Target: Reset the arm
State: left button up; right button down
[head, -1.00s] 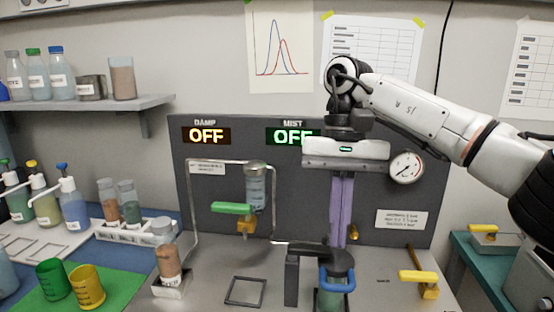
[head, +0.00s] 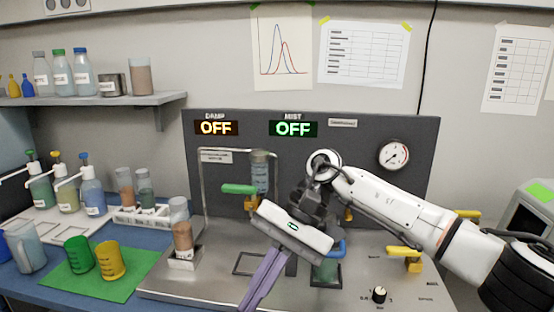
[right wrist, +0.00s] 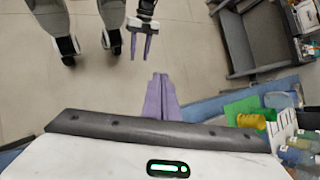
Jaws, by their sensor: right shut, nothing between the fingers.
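My right arm (head: 400,205) comes in from the right in the head view, over the steel bench. My right gripper (head: 247,304) hangs tilted, its purple fingers pointing down and left past the bench's front part. In the right wrist view the right gripper (right wrist: 160,77) has its fingers together with nothing between them. My left gripper (right wrist: 141,57) shows at the top of the right wrist view, away from the bench over the floor, with a gap between its purple fingers. It is not in the head view.
A tube holder (head: 184,263), a yellow-handled valve (head: 406,253) and a black knob (head: 379,295) are on the bench. Green and yellow cups (head: 110,261) stand left. The panel (head: 330,143) reads OFF twice.

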jog(key=s+a+m+y, duration=0.5)
jog(key=a+m+y, duration=0.6)
jog(key=a, duration=0.1)
jog(key=w+d+f+n+t+h, duration=0.2)
jog(key=d+f+n+t, duration=0.4)
jog(key=n, duration=0.6)
jog(key=w+d+f+n+t+h, duration=0.2)
jog(key=w+d+f+n+t, duration=0.15)
jog(key=n+t, duration=0.6)
jog(key=w+d+f+n+t+h, duration=0.2)
jog(key=d+f+n+t, duration=0.3)
jog(key=n, duration=0.8)
jog(key=s+d+f+m+g+h, duration=0.3)
jog(key=s+d+f+m+h, duration=0.1)
jog(key=s+d+f+m, duration=0.4)
jog(key=s+d+f+m+g+h, duration=0.3)
jog(key=s+d+f+m+h, duration=0.2)
jog(key=s+d+f+m, duration=0.4)
jog(key=s+d+f, duration=0.1)
jog(key=s+f, duration=0.3)
jog(key=f, duration=0.1)
jog(key=shift+s+f, duration=0.15)
jog(key=shift+f, duration=0.25)
jog(key=shift+g, duration=0.25)
